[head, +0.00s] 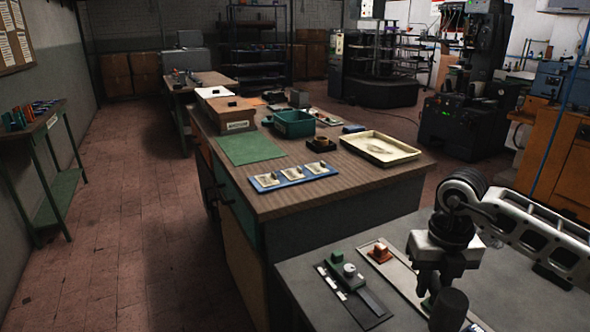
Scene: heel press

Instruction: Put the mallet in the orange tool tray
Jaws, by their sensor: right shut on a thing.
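My right gripper (436,292) comes in from the right over the grey table and points down. It is shut on a dark thing with a thick black cylinder (449,309), which looks like the mallet's head. The lower part is cut off by the bottom edge of the picture, and the handle cannot be made out. I cannot pick out an orange tool tray for sure. A small flat orange patch (273,96) shows far back on the wooden bench, too small to identify. My left gripper is not in view.
The grey table (310,268) holds a dark plate with a green block and knob (350,271), and a pale long tray (402,277) with a red-orange block. The wooden bench (345,183) beyond carries a cream tray (415,153), teal bin (293,124) and blue tray (292,182).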

